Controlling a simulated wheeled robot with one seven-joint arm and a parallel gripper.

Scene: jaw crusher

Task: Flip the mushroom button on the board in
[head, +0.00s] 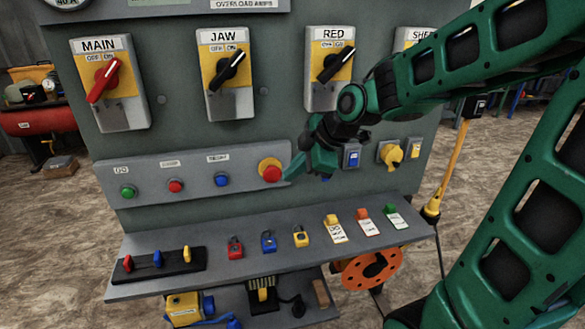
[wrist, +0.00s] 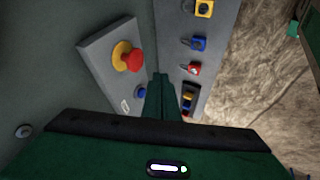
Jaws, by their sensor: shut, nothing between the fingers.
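The red mushroom button (head: 271,173) sits on a yellow round base at the right end of the grey button strip (head: 145,178) on the board. It also shows in the wrist view (wrist: 134,61), left of and above my fingertips. My gripper (head: 291,173) is shut and empty, its fingertips just right of the red button in the head view. In the wrist view the closed fingers (wrist: 160,80) show a small gap in the picture from the button. I cannot tell whether they touch it.
Green (head: 127,191), red (head: 175,185) and blue (head: 221,180) buttons sit to the left. Above are the MAIN (head: 108,90), JAW (head: 228,80) and RED switches (head: 330,75). Below is a shelf (head: 215,265) with padlocks and tags. A yellow knob (head: 390,154) lies to the right.

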